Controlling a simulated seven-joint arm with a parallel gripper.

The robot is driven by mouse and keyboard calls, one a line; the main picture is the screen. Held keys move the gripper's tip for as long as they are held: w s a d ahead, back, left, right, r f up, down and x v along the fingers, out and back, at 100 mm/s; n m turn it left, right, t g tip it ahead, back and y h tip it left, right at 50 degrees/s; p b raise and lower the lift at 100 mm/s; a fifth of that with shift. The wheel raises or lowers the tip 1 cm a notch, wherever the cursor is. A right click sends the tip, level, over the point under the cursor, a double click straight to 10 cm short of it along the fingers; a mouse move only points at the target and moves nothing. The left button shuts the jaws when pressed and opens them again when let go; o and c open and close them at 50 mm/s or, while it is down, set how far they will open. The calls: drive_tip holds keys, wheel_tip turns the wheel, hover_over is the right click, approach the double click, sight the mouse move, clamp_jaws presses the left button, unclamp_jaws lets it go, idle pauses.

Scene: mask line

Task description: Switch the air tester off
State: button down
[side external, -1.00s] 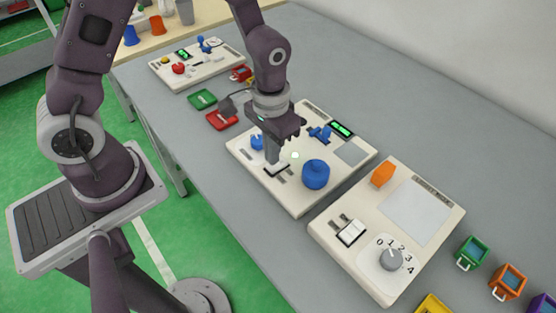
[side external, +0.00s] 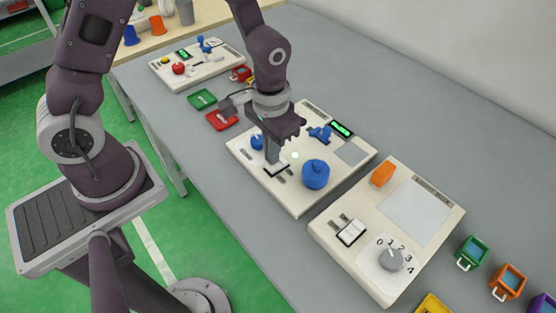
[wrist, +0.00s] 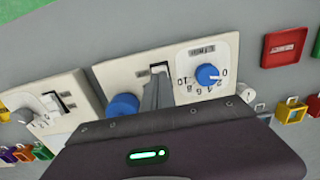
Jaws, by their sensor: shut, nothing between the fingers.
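The middle cream board (side external: 302,203) has blue parts and a lit green display (side external: 341,129); I take it as the air tester, though its label is too small to read. Its white rocker switch (side external: 277,170) sits near the front edge and also shows in the wrist view (wrist: 159,68), partly hidden by the fingers. My gripper (side external: 273,158) is shut and empty, fingers pointing down at the rocker; I cannot tell whether they touch it. A blue dial with numbers (wrist: 207,75) lies beside the rocker. A large blue knob (side external: 315,174) is on its other side. A pale round lamp (side external: 295,155) shows on the board.
A second board (side external: 335,258) with a grey dial and rocker stands close on the right. Another board (side external: 205,72) stands at the far left. Green (side external: 203,99) and red (side external: 222,119) squares lie left of the middle board.

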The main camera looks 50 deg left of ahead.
drive_tip(key=shift+f, duration=0.95)
idle(0.5)
drive_tip(key=shift+r, duration=3.55)
drive_tip(key=s+a+r+t, duration=0.1)
drive_tip(key=s+r, duration=0.2)
drive_tip(key=r, duration=0.3)
drive_tip(key=s+a+r+t, duration=0.2)
drive_tip(key=r, duration=0.5)
drive_tip(key=s+a+r+t, duration=0.1)
drive_tip(key=s+r+t, duration=0.1)
drive_tip(key=s+r, duration=0.3)
drive_tip(key=s, duration=0.4)
drive_tip(key=shift+s+a+t, duration=0.3)
